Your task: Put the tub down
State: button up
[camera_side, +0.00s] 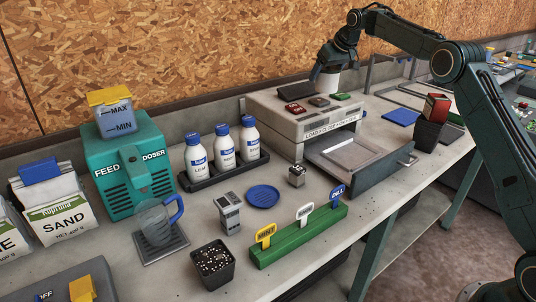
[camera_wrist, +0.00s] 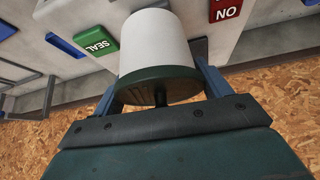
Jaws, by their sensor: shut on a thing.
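The tub is a white, slightly tapered vessel (camera_wrist: 157,42) with a dark green end, filling the middle of the wrist view. My gripper (camera_wrist: 160,88) is shut on it, with one finger on each side. In the side view the white tub (camera_side: 327,83) shows under my gripper (camera_side: 327,68), over or just behind the back right part of the top of a beige machine. I cannot tell whether its bottom touches anything.
The beige machine (camera_side: 270,118) bears red (camera_side: 295,108), dark (camera_side: 319,101) and green (camera_side: 341,96) blocks. Its drawer (camera_side: 365,165) is open. A blue square mat (camera_side: 401,117) and a black pot (camera_side: 430,132) lie to the right. White bottles (camera_side: 223,149) stand left.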

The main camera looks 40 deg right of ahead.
jog(key=s+d+m+h, duration=0.1)
jog(key=s+d+m, duration=0.15)
jog(key=d, duration=0.45)
jog(key=s+d+m+g+h, duration=0.1)
jog(key=s+d, duration=0.3)
jog(key=d, duration=0.3)
jog(key=s+d+m+h, duration=0.1)
jog(key=s+d+m, duration=0.1)
jog(key=s+d, duration=0.35)
jog(key=f, duration=0.6)
jog(key=w+d+f, duration=0.1)
jog(key=f, duration=1.3)
jog(key=shift+w+d+f, duration=0.1)
jog(key=shift+w+d, duration=0.1)
jog(key=shift+w, duration=0.2)
jog(key=shift+f, duration=0.1)
jog(key=o, duration=0.7)
